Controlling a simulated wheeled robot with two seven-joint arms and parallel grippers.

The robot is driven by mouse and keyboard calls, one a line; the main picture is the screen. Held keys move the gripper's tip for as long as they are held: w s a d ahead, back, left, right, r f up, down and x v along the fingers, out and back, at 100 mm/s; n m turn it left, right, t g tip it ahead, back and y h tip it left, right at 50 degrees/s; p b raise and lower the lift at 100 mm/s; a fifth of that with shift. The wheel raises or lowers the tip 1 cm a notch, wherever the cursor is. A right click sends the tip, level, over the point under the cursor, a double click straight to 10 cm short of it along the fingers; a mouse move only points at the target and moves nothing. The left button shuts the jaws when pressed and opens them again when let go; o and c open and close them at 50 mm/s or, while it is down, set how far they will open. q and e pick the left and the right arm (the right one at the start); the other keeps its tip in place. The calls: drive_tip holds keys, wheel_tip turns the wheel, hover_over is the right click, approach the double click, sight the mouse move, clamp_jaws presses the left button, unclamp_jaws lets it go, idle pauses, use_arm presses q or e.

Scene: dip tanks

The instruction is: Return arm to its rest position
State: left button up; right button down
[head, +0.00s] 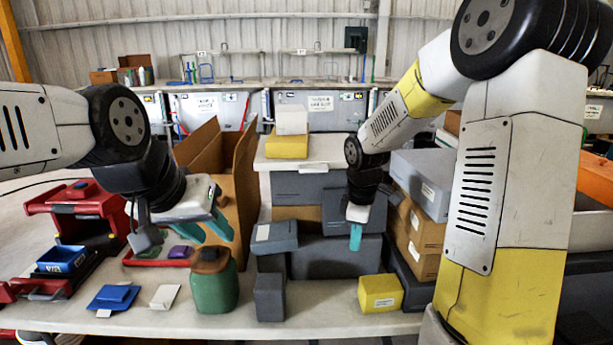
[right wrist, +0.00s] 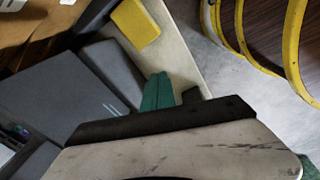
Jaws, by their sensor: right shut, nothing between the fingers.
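My right gripper (head: 355,238) hangs pointing down in front of the stacked grey bins, above and behind the small yellow box (head: 380,293). Its teal fingers are together with nothing between them. In the right wrist view the closed fingertips (right wrist: 158,92) show near a grey bin, and the yellow box (right wrist: 135,22) lies apart from them. My left gripper (head: 208,228) is at the left, above the green jar (head: 214,285). Its two teal fingers are spread apart and no object shows between them.
Grey bins (head: 335,256) and brown cartons (head: 417,228) crowd my right gripper. An open cardboard box (head: 247,170) stands behind my left gripper. A dark grey block (head: 269,297), a blue piece (head: 113,298) and a red rack (head: 82,203) are on the table. Dip tanks line the back.

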drive_tip(key=s+r+m+t+y, duration=0.2)
drive_tip(key=s+r+m+t, duration=0.2)
drive_tip(key=s+r+m, duration=0.9)
drive_tip(key=s+r, duration=0.3)
drive_tip(key=s, duration=0.2)
drive_tip(key=shift+s+r+t, duration=0.15)
drive_tip(key=shift+s+t, duration=0.25)
